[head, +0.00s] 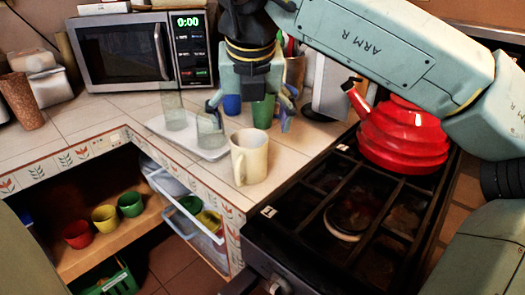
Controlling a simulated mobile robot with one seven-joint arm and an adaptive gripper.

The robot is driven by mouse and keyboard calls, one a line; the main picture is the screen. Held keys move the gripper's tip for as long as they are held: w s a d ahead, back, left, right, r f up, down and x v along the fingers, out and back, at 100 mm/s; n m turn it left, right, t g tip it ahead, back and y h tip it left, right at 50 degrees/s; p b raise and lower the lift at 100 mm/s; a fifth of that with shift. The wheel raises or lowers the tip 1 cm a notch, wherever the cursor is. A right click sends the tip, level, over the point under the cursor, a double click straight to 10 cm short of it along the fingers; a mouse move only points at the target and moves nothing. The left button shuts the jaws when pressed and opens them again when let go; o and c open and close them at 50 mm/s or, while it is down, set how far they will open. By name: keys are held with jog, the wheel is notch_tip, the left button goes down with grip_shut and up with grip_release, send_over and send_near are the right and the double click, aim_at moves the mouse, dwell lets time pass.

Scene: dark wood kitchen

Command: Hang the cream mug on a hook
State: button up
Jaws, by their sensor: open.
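The cream mug (250,160) stands upright on the tiled counter, near the counter's front corner beside the stove. Its handle faces the front left. My gripper (249,112) is open, pointing down, with its fingers spread on either side. It is above and behind the mug in the picture and apart from it. A green cup (263,111) and a blue cup (232,104) show between the fingers; I cannot tell their depth relative to the fingers. No hook can be made out in this view.
Clear glasses (210,140) stand on a white tray (160,128) left of the mug. A red kettle (403,138) sits on the black stove (300,225) at right. A microwave (120,52) is behind. Red, yellow and green cups (104,217) are on the shelf below.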

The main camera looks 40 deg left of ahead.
aim_at(249, 137)
jog(key=x, duration=0.4)
jog(key=shift+s+a+f+p, duration=0.1)
jog(key=shift+s+f+p, duration=0.05)
jog(key=shift+f+p, duration=0.2)
jog(key=shift+w+p+x, duration=0.2)
jog(key=shift+p+x, duration=0.6)
jog(key=shift+x, duration=2.05)
jog(key=shift+a+r, duration=0.1)
jog(key=c, duration=1.6)
jog(key=shift+o, duration=0.2)
jog(key=shift+r, duration=0.1)
jog(key=shift+r, duration=0.45)
notch_tip(249, 137, up, 2)
jog(key=shift+b, duration=0.6)
jog(key=shift+s+r+b, duration=0.2)
jog(key=shift+s+b, duration=0.15)
jog(key=shift+s, duration=0.3)
jog(key=s+r+b, duration=0.1)
jog(key=s+b, duration=0.2)
jog(key=s, duration=1.1)
jog(key=shift+s+r, duration=0.3)
jog(key=shift+s, duration=0.05)
